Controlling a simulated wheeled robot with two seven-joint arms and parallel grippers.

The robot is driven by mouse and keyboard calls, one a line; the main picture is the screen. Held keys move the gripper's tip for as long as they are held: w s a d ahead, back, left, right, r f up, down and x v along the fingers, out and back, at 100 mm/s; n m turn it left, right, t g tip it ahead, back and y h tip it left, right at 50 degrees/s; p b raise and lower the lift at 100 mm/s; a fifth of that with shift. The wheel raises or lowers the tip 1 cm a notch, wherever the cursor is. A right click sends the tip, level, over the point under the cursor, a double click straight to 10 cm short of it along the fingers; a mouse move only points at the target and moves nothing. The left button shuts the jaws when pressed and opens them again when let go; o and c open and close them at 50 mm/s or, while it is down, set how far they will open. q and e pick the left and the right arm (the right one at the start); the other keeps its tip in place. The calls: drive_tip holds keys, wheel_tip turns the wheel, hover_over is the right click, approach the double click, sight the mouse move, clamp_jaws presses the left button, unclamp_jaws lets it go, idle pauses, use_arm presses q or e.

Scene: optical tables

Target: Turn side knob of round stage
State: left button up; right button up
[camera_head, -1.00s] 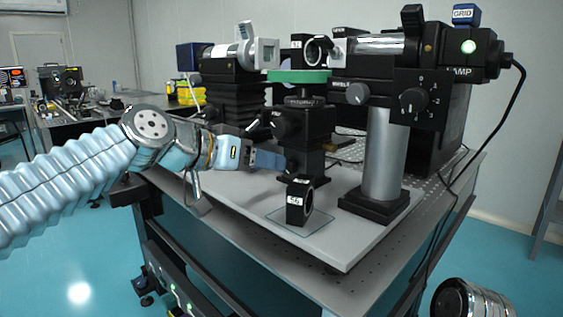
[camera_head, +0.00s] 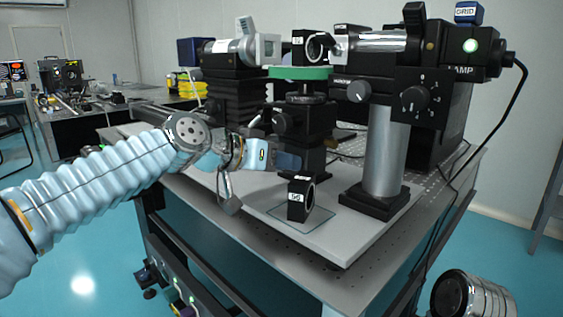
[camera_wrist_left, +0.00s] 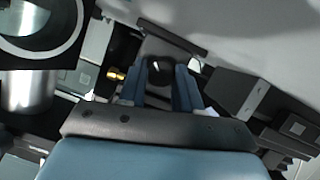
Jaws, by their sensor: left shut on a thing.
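The round stage has a green disc (camera_head: 300,73) on top of a black block (camera_head: 316,120), at the table's middle in the head view. A dark round knob (camera_head: 280,123) shows on the block's left side. My left gripper (camera_head: 291,160) is in front of the stage's lower part, just below that knob in the picture. In the left wrist view, my left gripper's two blue fingers (camera_wrist_left: 160,88) are shut on a black knob (camera_wrist_left: 160,72) with a white mark. The head view does not show the contact clearly. My right gripper is not in view.
A black ring mount labelled 56 (camera_head: 300,199) stands close in front of my left gripper. A silver column (camera_head: 384,160) carries a lamp unit (camera_head: 450,65) to the right. A black bellows-like stand (camera_head: 233,103) is behind left. The table's front strip (camera_head: 350,240) is clear.

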use_arm(q)
drive_tip(key=shift+m+t, duration=0.3)
drive_tip(key=shift+m, duration=0.1)
drive_tip(key=shift+c, duration=0.2)
drive_tip(key=o, duration=1)
drive_tip(key=shift+o, duration=0.2)
drive_tip(key=b+v, duration=0.2)
drive_tip(key=v, duration=1.2)
drive_tip(key=shift+d+r, duration=0.15)
drive_tip(key=shift+r, duration=0.15)
